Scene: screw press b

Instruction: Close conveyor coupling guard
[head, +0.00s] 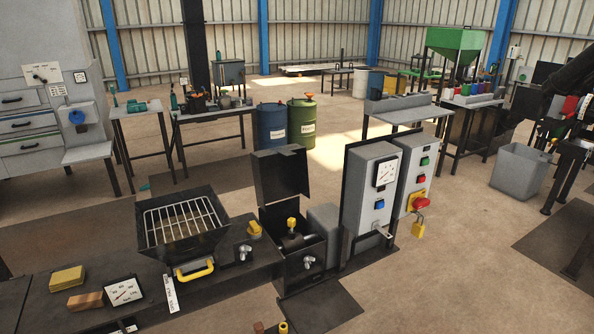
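A dark box that looks like the coupling guard stands at the middle of the head view. Its black lid (281,174) is raised, standing roughly upright at the back. The box's front wall (303,268) carries a metal knob (308,262). A shaft-like part with a yellow piece (292,226) shows inside the open box. Neither of my grippers can be seen.
Left of the box are a black tray with a wire rack (180,218), a yellow handle (194,270) and a yellow block (67,278). Right of it stand grey control boxes (370,190) with a red button (420,204) and yellow padlock (418,229).

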